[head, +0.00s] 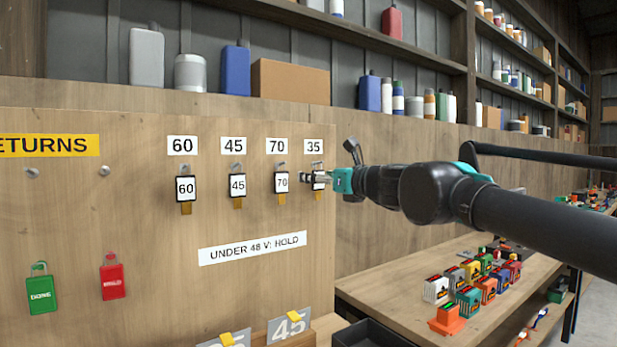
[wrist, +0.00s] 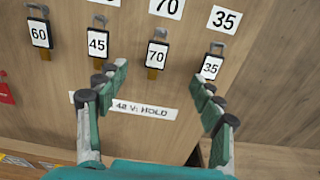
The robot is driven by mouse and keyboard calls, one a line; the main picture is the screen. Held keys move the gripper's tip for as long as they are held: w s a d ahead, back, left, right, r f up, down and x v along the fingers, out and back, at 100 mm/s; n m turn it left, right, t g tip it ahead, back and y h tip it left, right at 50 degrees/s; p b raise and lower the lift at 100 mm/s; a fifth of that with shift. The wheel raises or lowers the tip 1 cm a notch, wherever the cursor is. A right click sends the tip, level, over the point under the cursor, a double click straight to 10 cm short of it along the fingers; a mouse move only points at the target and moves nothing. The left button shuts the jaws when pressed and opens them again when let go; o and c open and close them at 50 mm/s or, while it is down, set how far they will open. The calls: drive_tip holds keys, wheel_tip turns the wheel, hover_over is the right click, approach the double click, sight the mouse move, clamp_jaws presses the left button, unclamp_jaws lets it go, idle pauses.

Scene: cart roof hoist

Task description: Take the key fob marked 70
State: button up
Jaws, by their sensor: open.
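The key fob marked 70 (head: 282,183) hangs from a hook on the wooden board under a 70 label. It is dark-framed with a white face and a yellow-brown tab below. In the wrist view the same fob (wrist: 157,54) shows ahead, between the two fingertips in the picture. My gripper (head: 314,179) is open and empty; in the head view it overlaps the fob marked 35 (head: 317,192), just right of the 70 fob. In the wrist view the gripper (wrist: 163,78) has its right fingertip near the 35 fob (wrist: 211,66). Contact cannot be told.
Fobs marked 60 (head: 186,189) and 45 (head: 238,185) hang to the left. Green (head: 41,293) and red (head: 113,280) tags hang lower left. A bench (head: 390,283) with coloured blocks stands right.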

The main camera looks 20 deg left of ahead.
sight(282, 172)
drive_tip(key=x, duration=1.7)
drive_tip(key=shift+a, duration=0.15)
drive_tip(key=c, duration=1.4)
drive_tip(key=shift+r, duration=0.35)
drive_tip(key=shift+r+v, duration=0.2)
drive_tip(key=shift+v, duration=0.6)
drive_tip(key=shift+r+v, duration=0.2)
drive_tip(key=shift+v, duration=0.6)
drive_tip(key=shift+r+v, duration=0.2)
drive_tip(key=shift+v, duration=0.6)
drive_tip(key=shift+s, duration=0.1)
